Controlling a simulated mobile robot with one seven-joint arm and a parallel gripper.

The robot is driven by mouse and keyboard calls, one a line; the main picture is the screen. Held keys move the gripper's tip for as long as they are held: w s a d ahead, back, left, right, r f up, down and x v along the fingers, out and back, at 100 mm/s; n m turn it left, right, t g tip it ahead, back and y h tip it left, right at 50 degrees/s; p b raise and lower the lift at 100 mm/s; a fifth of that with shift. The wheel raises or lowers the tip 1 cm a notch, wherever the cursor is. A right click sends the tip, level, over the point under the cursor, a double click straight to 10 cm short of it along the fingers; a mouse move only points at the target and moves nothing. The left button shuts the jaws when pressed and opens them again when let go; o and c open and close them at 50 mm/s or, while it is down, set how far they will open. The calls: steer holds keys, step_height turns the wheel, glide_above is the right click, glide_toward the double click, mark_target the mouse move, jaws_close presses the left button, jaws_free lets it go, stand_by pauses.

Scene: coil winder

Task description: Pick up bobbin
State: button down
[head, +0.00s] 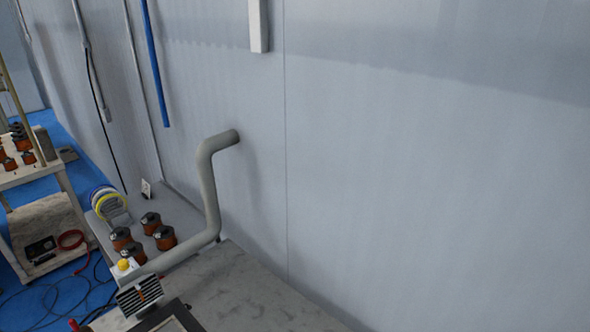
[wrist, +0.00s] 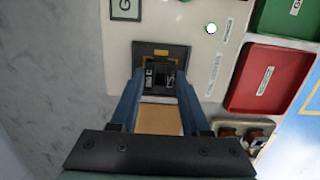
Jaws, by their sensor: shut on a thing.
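My gripper (wrist: 160,82) shows in the wrist view, with two blue fingers reaching up from a dark bar. It is shut on a small dark thing (wrist: 161,74) between the fingertips. Whether this is a bobbin I cannot tell, as little of it shows. The fingertips are over a black square plate (wrist: 162,50) with a yellow stripe, on a pale panel. In the head view several copper-orange bobbins with dark tops (head: 165,237) stand on the grey bench at lower left. My gripper cannot be made out in the head view.
A red tray (wrist: 268,78) and a green tray (wrist: 288,18) lie right of the gripper. A bent grey pipe (head: 210,190) rises by the wall. Yellow and blue reels (head: 105,203) stand behind the bobbins. A cart (head: 45,172) at far left holds more bobbins.

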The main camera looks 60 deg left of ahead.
step_height(320, 180, up, 10)
steer(key=shift+b, duration=0.3)
stand_by(0.3)
